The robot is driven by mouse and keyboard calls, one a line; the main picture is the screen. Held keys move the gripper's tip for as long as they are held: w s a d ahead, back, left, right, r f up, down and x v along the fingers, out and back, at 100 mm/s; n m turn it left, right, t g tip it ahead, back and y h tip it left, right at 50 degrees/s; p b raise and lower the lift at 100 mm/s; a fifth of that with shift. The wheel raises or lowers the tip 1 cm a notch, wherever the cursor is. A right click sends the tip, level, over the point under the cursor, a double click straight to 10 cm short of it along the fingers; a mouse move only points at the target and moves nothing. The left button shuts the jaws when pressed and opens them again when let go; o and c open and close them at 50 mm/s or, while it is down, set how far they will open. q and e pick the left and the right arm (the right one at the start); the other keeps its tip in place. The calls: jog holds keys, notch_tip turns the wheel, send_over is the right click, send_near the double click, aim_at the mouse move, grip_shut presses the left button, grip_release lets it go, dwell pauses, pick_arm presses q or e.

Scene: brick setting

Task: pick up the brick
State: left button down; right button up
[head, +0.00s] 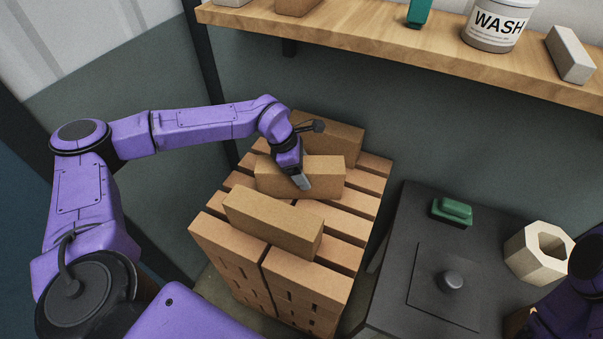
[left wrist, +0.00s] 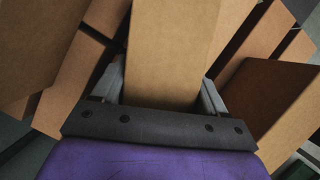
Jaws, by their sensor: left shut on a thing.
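A tan brick (head: 326,175) lies in the middle of the top of a brick stack, between two other loose bricks. My left gripper (head: 302,182) reaches down over it from above and is shut on it, one finger on each side. In the left wrist view the held brick (left wrist: 170,45) runs between the two fingers, and its near end is hidden by the gripper body. It seems to be still on or very near the stack; any gap below it cannot be seen. My right gripper is not visible; only part of the right arm shows at the lower right edge.
One loose brick (head: 273,222) lies in front of the held one and another (head: 343,140) behind it, both close. The brick stack (head: 300,272) has gaps between its top rows. A dark bench (head: 395,270) stands at right. A wooden shelf (head: 400,50) hangs above the back.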

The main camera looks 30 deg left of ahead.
pick_arm(q)
notch_tip(320, 180, up, 11)
jog(key=shift+w+f+b, duration=0.15)
jog(key=shift+b, duration=0.95)
jog(key=shift+w+a+r, duration=0.1)
jog(key=shift+a+r, duration=0.1)
jog(key=s+a+f+m+b, duration=0.1)
jog(key=a+f, duration=0.3)
jog(key=a, duration=0.5)
jog(key=a+f+m+b, duration=0.1)
jog(key=a+f+b, duration=0.15)
jog(key=a, duration=0.65)
jog(key=d+m+p, duration=0.1)
jog(key=d, duration=0.5)
jog(key=d+m+g+p, duration=0.1)
jog(key=d+p, duration=0.1)
jog(key=d, duration=0.4)
jog(key=d+p, duration=0.2)
jog(key=d, duration=0.3)
jog(key=shift+w+d+f+m+g+h, duration=0.1)
jog(key=shift+d+f+m+g+h, duration=0.2)
jog(key=shift+d+m, duration=0.1)
jog(key=x, duration=0.1)
jog(key=p+x, duration=0.1)
jog(key=x, duration=0.1)
jog(key=shift+a+f, duration=0.3)
jog(key=shift+f, duration=0.1)
